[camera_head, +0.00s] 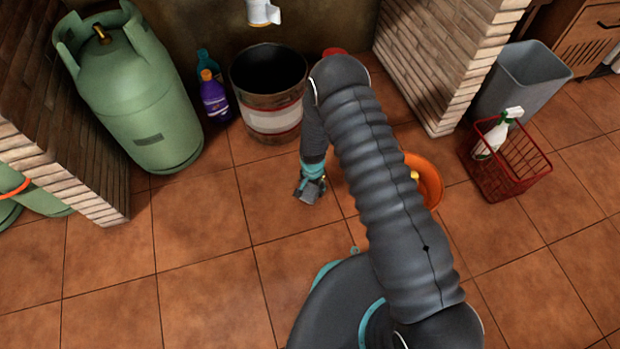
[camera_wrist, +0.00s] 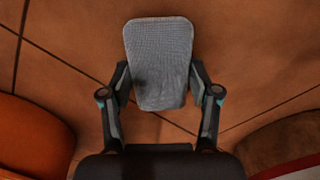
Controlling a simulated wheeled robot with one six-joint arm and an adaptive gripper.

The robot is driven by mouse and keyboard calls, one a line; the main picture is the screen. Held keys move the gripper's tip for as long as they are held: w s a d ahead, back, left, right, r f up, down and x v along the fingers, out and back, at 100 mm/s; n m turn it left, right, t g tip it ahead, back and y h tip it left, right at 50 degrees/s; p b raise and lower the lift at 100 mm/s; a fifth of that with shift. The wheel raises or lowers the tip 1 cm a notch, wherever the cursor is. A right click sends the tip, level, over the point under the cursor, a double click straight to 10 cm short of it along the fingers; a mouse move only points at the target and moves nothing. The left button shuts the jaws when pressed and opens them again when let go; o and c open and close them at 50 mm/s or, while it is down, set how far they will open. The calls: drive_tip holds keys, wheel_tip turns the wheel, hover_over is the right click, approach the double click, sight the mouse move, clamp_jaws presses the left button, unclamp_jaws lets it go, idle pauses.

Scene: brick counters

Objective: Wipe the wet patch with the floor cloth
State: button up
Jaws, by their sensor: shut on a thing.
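My gripper (camera_head: 311,182) is low over the tiled floor, between the big dark bucket and the orange basin. In the wrist view my gripper (camera_wrist: 160,88) is shut on a grey woven floor cloth (camera_wrist: 160,50), with one finger on each side of it. The cloth also shows as a small grey piece in the head view (camera_head: 306,194). I cannot tell whether it touches the floor. I cannot make out a wet patch in either view; my arm hides part of the floor.
A dark bucket with a pale band (camera_head: 272,122) stands behind my gripper. An orange basin (camera_head: 430,181) is partly behind my arm. A red basket (camera_head: 525,178) holds a spray bottle (camera_head: 490,141). A green gas cylinder (camera_head: 140,98) stands left. The front-left floor is clear.

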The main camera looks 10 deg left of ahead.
wheel_tip(320, 180, up, 2)
drive_tip(key=shift+w+r, duration=0.1)
drive_tip(key=shift+r, duration=0.1)
drive_tip(key=shift+a+r+p, duration=0.25)
drive_tip(key=shift+r+p, duration=0.45)
drive_tip(key=shift+r, duration=0.4)
drive_tip(key=shift+r+p, duration=0.75)
drive_tip(key=shift+r, duration=0.9)
